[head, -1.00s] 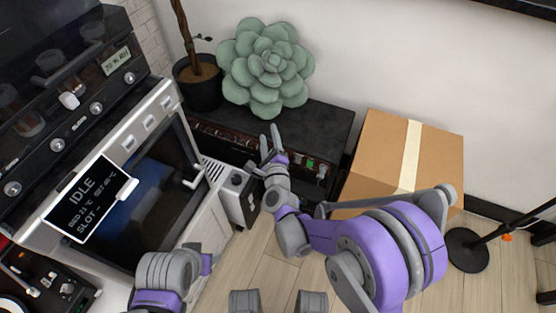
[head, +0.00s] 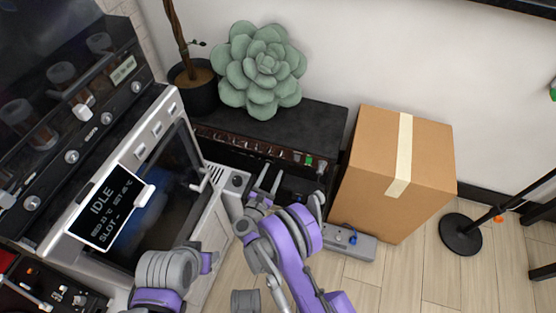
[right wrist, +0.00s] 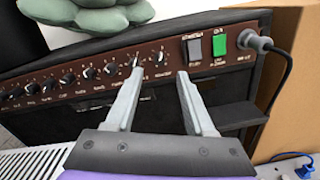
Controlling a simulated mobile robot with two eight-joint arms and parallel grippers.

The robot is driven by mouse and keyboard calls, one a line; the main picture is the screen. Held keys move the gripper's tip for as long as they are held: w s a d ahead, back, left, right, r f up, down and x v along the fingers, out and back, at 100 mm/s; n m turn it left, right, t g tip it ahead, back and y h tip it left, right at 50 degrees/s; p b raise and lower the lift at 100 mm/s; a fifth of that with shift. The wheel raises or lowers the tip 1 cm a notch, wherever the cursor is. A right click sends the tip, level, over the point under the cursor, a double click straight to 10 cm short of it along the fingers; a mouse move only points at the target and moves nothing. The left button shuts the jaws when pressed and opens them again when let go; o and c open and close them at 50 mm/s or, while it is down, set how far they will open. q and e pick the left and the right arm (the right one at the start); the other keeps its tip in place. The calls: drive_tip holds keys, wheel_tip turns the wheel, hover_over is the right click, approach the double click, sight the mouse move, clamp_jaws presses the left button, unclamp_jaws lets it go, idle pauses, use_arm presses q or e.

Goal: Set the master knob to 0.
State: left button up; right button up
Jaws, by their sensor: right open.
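The amplifier (head: 316,118) stands on the floor by the wall, with a brown control panel carrying a row of black knobs. In the right wrist view the rightmost knob (right wrist: 159,56) sits beside a grey switch and a green switch. The knob labels are too small to read, so I cannot tell for certain which is the master. My right gripper (head: 269,178) is open and empty, in front of the panel. In the right wrist view its fingertips (right wrist: 159,78) are spread below the rightmost knobs, with the left one overlapping a neighbouring knob. My left gripper's fingers are not visible.
A green succulent (head: 262,68) sits on the amplifier, with a potted plant (head: 198,96) behind. A cardboard box (head: 385,190) stands right of it, with a grey pedal (head: 352,243) in front. A machine with an IDLE screen (head: 110,212) fills the left.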

sight(279, 156)
drive_tip(key=x, duration=0.6)
drive_tip(key=shift+w+b, duration=0.2)
drive_tip(key=shift+b, duration=0.15)
clamp_jaws()
